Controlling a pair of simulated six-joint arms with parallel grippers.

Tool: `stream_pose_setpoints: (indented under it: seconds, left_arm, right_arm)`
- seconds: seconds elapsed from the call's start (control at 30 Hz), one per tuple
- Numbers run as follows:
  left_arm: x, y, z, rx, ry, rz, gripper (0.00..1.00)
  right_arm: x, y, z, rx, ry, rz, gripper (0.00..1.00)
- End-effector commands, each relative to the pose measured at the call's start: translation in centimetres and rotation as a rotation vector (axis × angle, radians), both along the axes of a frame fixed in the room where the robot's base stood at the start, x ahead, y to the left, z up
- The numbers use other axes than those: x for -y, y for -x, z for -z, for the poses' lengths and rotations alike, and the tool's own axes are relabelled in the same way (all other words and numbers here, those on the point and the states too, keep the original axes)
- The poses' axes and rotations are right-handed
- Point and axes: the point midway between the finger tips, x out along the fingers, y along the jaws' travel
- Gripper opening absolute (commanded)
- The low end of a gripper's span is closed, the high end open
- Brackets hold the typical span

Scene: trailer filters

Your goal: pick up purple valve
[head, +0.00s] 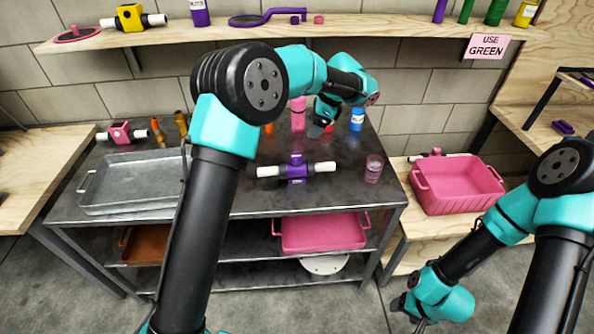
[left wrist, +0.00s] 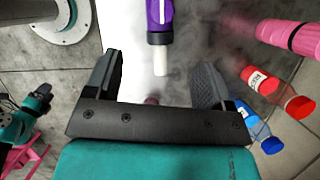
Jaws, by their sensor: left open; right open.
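The purple valve (head: 297,169) lies on the dark metal table, with black collars and white pipe ends pointing left and right. In the left wrist view a purple part with a black collar and white end, seemingly the valve (left wrist: 160,14), shows at the top, cut off by the frame. My left gripper (head: 318,126) is above the back of the table, behind the valve near the bottles. It is open and empty, and its fingers (left wrist: 157,66) are spread on either side of the white end's line. My right gripper (head: 408,312) is open and empty, low at the front right, away from the table.
Pink (head: 298,110), red and blue (head: 357,119) bottles stand at the table's back. A pink cup (head: 374,169) is right of the valve. A metal tray (head: 130,206) and pink valve (head: 120,133) are at left. A pink bin (head: 457,203) is at right.

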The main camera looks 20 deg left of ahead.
Motion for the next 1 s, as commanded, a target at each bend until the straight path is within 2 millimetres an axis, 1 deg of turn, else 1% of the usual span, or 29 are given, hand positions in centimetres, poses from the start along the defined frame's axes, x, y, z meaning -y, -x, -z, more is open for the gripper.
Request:
stream_pose_setpoints:
  seconds: [0.03,0.1,0.5,0.67,1.0]
  left_arm:
    - [-0.4,0.1,0.9,-0.004,-0.001,-0.001,0.76]
    - [-0.9,0.2,2.0,-0.004,0.000,-0.002,0.76]
    - [-3.4,0.7,8.1,-0.004,0.000,-0.002,0.76]
    - [-3.8,0.7,9.2,-0.001,0.000,0.000,0.76]
    - [-3.8,0.7,9.4,-0.001,0.000,0.000,0.76]
  right_arm:
    - [0.0,0.0,0.0,0.000,0.000,0.000,0.65]
    - [0.0,0.0,0.0,0.000,0.000,0.000,0.65]
    - [0.0,0.0,0.0,0.000,0.000,0.000,0.65]
    - [0.0,0.0,0.0,0.000,0.000,0.000,0.65]
    - [0.0,0.0,0.0,0.000,0.000,0.000,0.65]
